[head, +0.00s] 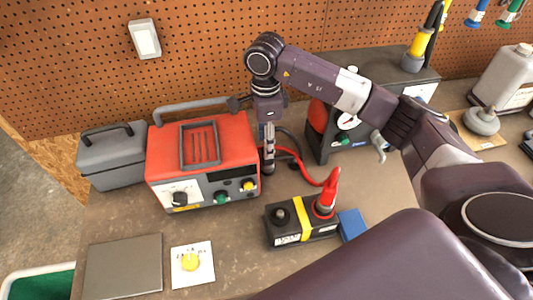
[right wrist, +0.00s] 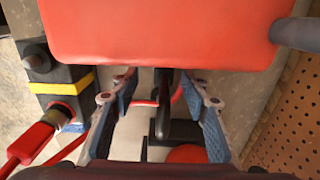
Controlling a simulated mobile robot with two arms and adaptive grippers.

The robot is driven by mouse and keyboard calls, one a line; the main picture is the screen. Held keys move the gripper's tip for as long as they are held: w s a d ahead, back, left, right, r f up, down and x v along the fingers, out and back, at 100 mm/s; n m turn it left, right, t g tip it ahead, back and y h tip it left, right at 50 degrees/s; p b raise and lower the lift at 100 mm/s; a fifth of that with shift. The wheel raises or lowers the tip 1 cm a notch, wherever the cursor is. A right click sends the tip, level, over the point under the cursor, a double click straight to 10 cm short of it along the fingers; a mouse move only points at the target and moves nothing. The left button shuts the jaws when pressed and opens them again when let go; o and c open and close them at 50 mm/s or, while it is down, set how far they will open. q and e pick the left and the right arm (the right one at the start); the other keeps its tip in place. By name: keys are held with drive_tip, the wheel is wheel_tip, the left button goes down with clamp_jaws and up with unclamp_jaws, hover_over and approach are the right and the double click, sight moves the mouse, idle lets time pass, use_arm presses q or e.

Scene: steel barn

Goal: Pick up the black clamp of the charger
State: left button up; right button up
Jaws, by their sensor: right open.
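The charger (head: 205,150) is a red and grey box with dials and a grey handle, on the bench in the head view. Its red casing (right wrist: 155,30) fills the top of the right wrist view. My right gripper (head: 268,158) points down close beside the charger's right side. In the right wrist view my right gripper (right wrist: 158,88) is open, its blue-padded fingers apart. The black clamp (right wrist: 175,120) shows between the fingers, with a gap on each side. In the head view the gripper largely hides it. The red clamp (head: 328,190) stands on the battery.
The black battery (head: 289,236) with a yellow band stands in front, with a blue block (head: 351,224) beside it. A grey toolbox (head: 110,160) is left of the charger. A dark machine (head: 345,143) stands behind right. The pegboard (head: 195,60) closes off the back.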

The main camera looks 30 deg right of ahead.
sight(266, 166)
drive_tip(key=shift+d+f+p, duration=0.15)
drive_tip(key=shift+f+p, duration=0.3)
drive_tip(key=shift+f, duration=0.1)
drive_tip(key=shift+d+f+p, duration=0.15)
drive_tip(key=shift+f+p, duration=0.3)
drive_tip(key=shift+f, duration=0.05)
drive_tip(key=f, duration=0.3)
drive_tip(key=shift+w+d+p, duration=0.1)
drive_tip(key=shift+w+p, duration=0.15)
drive_tip(key=shift+p, duration=0.15)
drive_tip(key=shift+f, duration=0.1)
drive_tip(key=c, duration=0.6)
use_arm(q)
drive_tip(key=shift+w+r, duration=0.3)
drive_tip(key=shift+r, duration=0.45)
drive_tip(key=shift+w+r, duration=0.3)
drive_tip(key=shift+r, duration=0.45)
use_arm(e)
clamp_jaws()
